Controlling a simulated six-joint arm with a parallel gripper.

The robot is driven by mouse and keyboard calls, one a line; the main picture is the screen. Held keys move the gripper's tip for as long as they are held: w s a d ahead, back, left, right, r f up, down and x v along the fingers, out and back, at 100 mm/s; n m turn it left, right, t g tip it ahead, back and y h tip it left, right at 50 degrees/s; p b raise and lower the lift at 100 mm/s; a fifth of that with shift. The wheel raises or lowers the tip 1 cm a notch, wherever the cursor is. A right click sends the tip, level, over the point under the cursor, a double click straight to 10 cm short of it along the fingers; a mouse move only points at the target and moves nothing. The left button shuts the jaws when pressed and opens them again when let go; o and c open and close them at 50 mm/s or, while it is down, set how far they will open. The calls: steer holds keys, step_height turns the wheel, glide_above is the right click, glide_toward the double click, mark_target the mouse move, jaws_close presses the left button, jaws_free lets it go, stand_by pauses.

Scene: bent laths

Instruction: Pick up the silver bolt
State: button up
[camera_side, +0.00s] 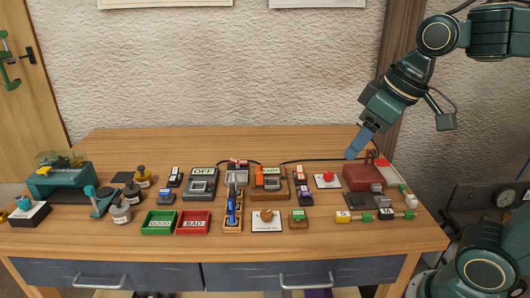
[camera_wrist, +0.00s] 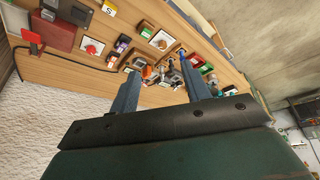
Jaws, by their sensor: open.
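I cannot pick out a silver bolt for certain in either view; the parts on the bench are small. My gripper (camera_side: 356,148) is in the air above the right back of the bench, up and left of the dark red box (camera_side: 360,177), tilted down to the left. In the wrist view my gripper (camera_wrist: 159,64) shows two blue-grey fingers spread apart with nothing held between them. Bench items show beyond the fingers, well away from them.
The wooden bench (camera_side: 190,143) is clear along its back. Green (camera_side: 158,222) and red (camera_side: 193,222) trays stand at the front, near a wooden rack (camera_side: 232,224). A grey OFF unit (camera_side: 201,184) and several small boxes fill the middle. A black cable runs behind.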

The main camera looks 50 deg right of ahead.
steer(key=w+r+n+g, duration=0.1)
steer(key=w+r+n, duration=0.1)
steer(key=w, duration=0.8)
steer(key=n+g, duration=0.3)
steer(key=n, duration=0.3)
glide_above(234, 172)
steer(key=s+d, duration=0.1)
step_height(234, 172, down, 13)
steer(key=shift+s+d+r+y, duration=0.1)
steer(key=shift+d+r+y, duration=0.05)
steer(key=shift+y, duration=0.15)
steer(key=shift+w+a+f, duration=0.1)
steer(key=shift+a+f, duration=0.05)
steer(key=shift+f, duration=1.25)
steer(key=shift+w+a+f, duration=0.1)
steer(key=shift+w+f, duration=0.05)
steer(key=shift+f, duration=1.3)
steer(key=shift+w+a+f, duration=0.1)
steer(key=shift+a+f, duration=0.05)
steer(key=shift+f, duration=1.25)
steer(key=shift+w+a+f, duration=0.15)
steer(key=shift+f, duration=1.15)
steer(key=shift+w+a+f, duration=0.15)
steer(key=shift+f, duration=1.1)
